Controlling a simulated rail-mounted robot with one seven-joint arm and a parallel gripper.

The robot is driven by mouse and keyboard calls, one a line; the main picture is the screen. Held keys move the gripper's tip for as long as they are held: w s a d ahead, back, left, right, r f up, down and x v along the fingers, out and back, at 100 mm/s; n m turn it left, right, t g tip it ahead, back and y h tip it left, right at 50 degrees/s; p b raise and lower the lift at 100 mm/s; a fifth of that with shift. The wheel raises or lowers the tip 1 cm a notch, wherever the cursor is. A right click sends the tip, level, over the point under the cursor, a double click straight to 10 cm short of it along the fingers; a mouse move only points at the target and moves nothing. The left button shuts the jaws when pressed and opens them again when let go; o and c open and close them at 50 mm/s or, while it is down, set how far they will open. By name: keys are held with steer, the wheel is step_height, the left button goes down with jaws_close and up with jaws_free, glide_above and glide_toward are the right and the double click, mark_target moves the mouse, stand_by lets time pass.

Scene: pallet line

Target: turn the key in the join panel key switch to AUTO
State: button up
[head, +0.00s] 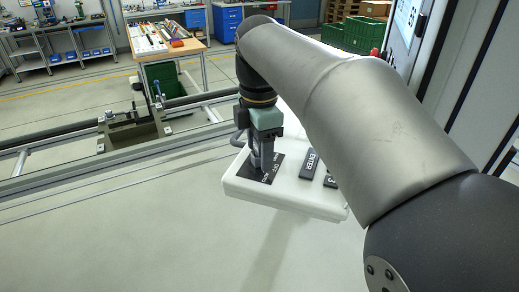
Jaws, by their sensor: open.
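A white panel (290,203) with rounded edges juts out in the middle of the head view. At its left end is a black switch plate (272,179) with small white lettering, too small to read surely. My gripper (262,168) points down onto this plate, with its fingers at or just above it. The jaws are open, though the gap between them hardly shows from here. The key and its switch are hidden behind the fingers, so I cannot tell which way the key points or whether the fingers touch it.
A black ENTER label (309,164) and another dark label (330,181) lie right of the plate. My arm covers the panel's right part. A tall cabinet (470,75) stands at the right, and a rail (100,165) runs behind. A wooden-topped table (165,53) stands farther back.

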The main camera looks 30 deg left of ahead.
steer(key=shift+f, duration=0.3)
steer(key=c, duration=1.1)
steer(key=shift+o, duration=0.3)
steer(key=m+p, duration=0.1)
steer(key=m, duration=0.1)
steer(key=shift+r+m, duration=0.15)
steer(key=shift+m, duration=0.25)
steer(key=m+p, duration=0.1)
steer(key=m, duration=0.4)
steer(key=shift+s+m+p, duration=0.1)
steer(key=shift+m+p, duration=0.2)
steer(key=shift+p, duration=0.1)
steer(key=shift+m, duration=0.8)
